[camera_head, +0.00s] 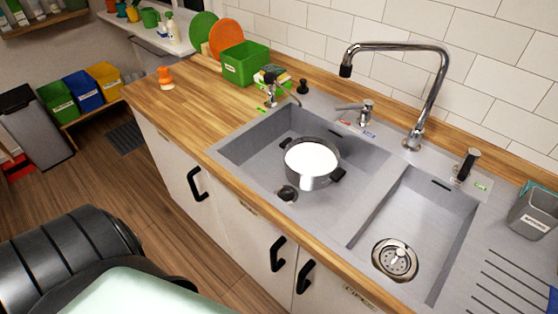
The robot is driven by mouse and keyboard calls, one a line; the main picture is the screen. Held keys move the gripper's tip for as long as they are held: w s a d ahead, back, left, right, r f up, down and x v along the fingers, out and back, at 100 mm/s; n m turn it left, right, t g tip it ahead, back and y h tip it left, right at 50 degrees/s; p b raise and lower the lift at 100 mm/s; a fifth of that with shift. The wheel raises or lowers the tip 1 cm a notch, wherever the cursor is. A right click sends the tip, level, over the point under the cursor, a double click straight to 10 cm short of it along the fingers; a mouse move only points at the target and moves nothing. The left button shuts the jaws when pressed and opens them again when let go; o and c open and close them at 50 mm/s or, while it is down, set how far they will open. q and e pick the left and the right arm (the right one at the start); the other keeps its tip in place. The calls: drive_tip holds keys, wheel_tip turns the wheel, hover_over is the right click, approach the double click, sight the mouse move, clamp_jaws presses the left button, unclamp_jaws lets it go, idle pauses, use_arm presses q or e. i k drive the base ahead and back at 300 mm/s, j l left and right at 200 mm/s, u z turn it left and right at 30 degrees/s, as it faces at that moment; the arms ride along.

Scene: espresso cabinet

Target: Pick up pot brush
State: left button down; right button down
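A small orange knobbed object with a pale underside, which looks like the pot brush (165,77), stands on the wooden countertop (190,100) left of the sink, near the counter's left end. Nothing touches it. Neither of my grippers is in view, so I cannot see whether they are open or shut.
A pot (313,165) with a white inside sits in the left sink basin (262,150). A green box (245,63) and a chrome faucet (418,110) stand behind. Green, blue and yellow bins are at the far left. The counter around the orange object is clear.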

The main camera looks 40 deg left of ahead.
sight(166, 81)
drive_tip(key=k+j+u, duration=0.1)
drive_tip(key=u, duration=0.7)
